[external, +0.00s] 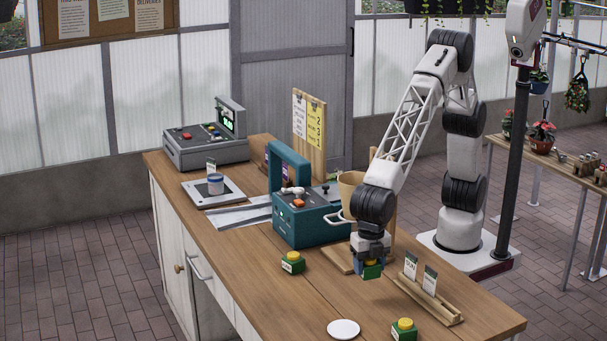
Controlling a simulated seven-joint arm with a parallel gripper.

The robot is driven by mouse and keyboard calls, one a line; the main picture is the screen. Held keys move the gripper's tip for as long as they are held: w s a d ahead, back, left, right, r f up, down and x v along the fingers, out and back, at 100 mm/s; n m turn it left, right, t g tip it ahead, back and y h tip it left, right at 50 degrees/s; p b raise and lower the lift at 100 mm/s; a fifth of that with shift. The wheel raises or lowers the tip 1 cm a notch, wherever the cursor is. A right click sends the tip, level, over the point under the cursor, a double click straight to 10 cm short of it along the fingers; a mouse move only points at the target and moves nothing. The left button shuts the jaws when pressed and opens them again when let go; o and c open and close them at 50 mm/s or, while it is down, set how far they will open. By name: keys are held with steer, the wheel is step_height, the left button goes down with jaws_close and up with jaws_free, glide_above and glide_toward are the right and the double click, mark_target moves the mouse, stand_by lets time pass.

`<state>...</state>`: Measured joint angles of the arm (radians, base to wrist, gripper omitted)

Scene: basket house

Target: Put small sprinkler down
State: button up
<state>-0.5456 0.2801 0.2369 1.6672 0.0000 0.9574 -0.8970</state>
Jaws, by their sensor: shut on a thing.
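My gripper (368,264) points down over the front right part of the wooden counter (285,328). It is shut on a small green thing with a bit of yellow, which I take to be the small sprinkler (373,272). The gripper hides much of it. I cannot tell whether its underside touches the counter or is just above it. Two similar green blocks with yellow tops stand on the counter: one to the left (293,263) and one near the front right edge (404,330).
A teal machine with a handle (298,222) stands left of my gripper. A wooden card holder (430,302) is close on the right. A white disc (343,329) lies near the front edge. A tan pot (350,192) stands behind.

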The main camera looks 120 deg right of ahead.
steer(key=shift+s+a+f+n, duration=0.25)
steer(key=shift+s+f+n, duration=0.1)
steer(key=shift+f, duration=0.3)
steer(key=shift+s+a+f+n, duration=0.25)
steer(key=shift+f+n, duration=0.1)
steer(key=shift+f, duration=0.25)
steer(key=shift+w, duration=0.15)
glide_above(344, 329)
steer(key=shift+f, duration=0.7)
steer(key=shift+f, duration=1.75)
steer(key=shift+f, duration=0.1)
steer(key=o, duration=1)
steer(key=shift+f, duration=0.1)
steer(key=shift+r, duration=0.2)
